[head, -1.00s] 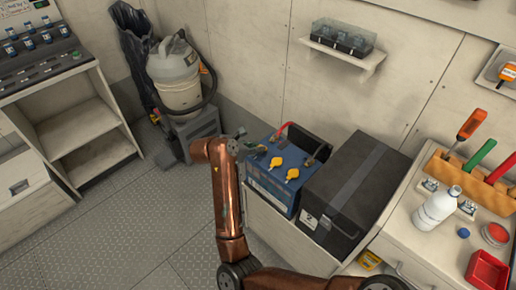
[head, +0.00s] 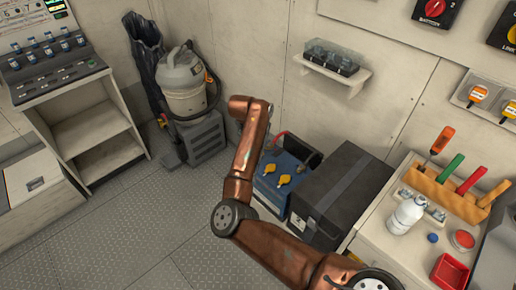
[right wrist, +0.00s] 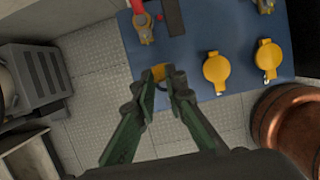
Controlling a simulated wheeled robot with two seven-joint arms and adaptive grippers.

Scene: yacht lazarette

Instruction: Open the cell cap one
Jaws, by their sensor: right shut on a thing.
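I cannot tell whether this cap touches the battery. In the head view my right arm hides the gripper. My left gripper is out of view.
A black lidded box (head: 342,195) stands right of the battery. A red-handled clamp or lead (right wrist: 141,22) is close to the gripper on the battery top. A white bottle (head: 406,215) and upright tools stand further right. The floor at left is open.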

